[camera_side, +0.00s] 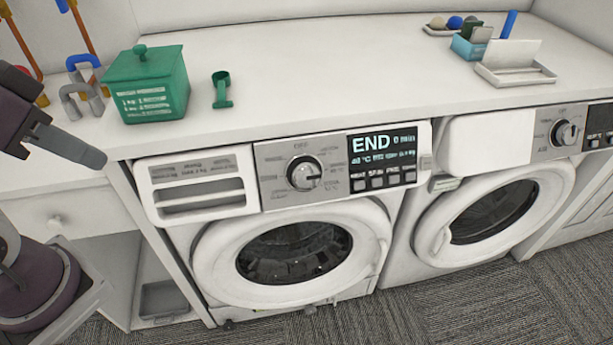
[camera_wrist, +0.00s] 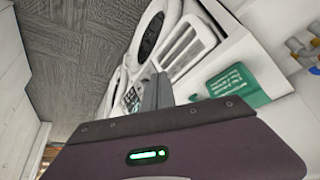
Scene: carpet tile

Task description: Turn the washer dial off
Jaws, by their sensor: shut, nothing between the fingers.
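The washer (camera_side: 215,240) has a round door, closed. My gripper (camera_side: 118,161) is shut and empty at the left, well apart from the dial, near the counter's front left edge. In the wrist view its shut fingers (camera_wrist: 158,92) point toward the machine front; the dial cannot be made out there.
A second machine (camera_side: 480,150) with its own dial (camera_side: 565,133) stands to the right. On the counter (camera_side: 330,70) are a green box (camera_side: 146,85), a green scoop (camera_side: 222,90) and a white tray (camera_side: 515,75). Pipes with valves (camera_side: 85,85) stand at the back left.

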